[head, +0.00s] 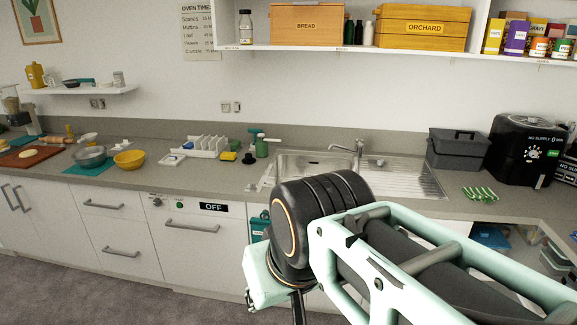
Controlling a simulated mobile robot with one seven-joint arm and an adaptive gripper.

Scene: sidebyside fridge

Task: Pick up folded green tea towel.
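I cannot pick out a folded green tea towel for certain. A teal-green cloth-like thing (259,227) shows on the cabinet front under the sink, partly hidden by my arm. A flat teal piece (88,169) lies on the counter under a grey mixing bowl. My arm's end reaches down in front of the sink cabinet. Only a dark part of my gripper (298,306) shows at the bottom edge. Its fingertips are not clear, so I cannot tell whether it is open or holds anything.
The counter (215,178) holds a yellow bowl (129,159), a white dish rack (205,147), a green spray bottle (261,147) and a sink (300,168). A dark bin (457,150), green clip-like things (479,193) and a black air fryer (525,150) stand right. Grey floor shows lower left.

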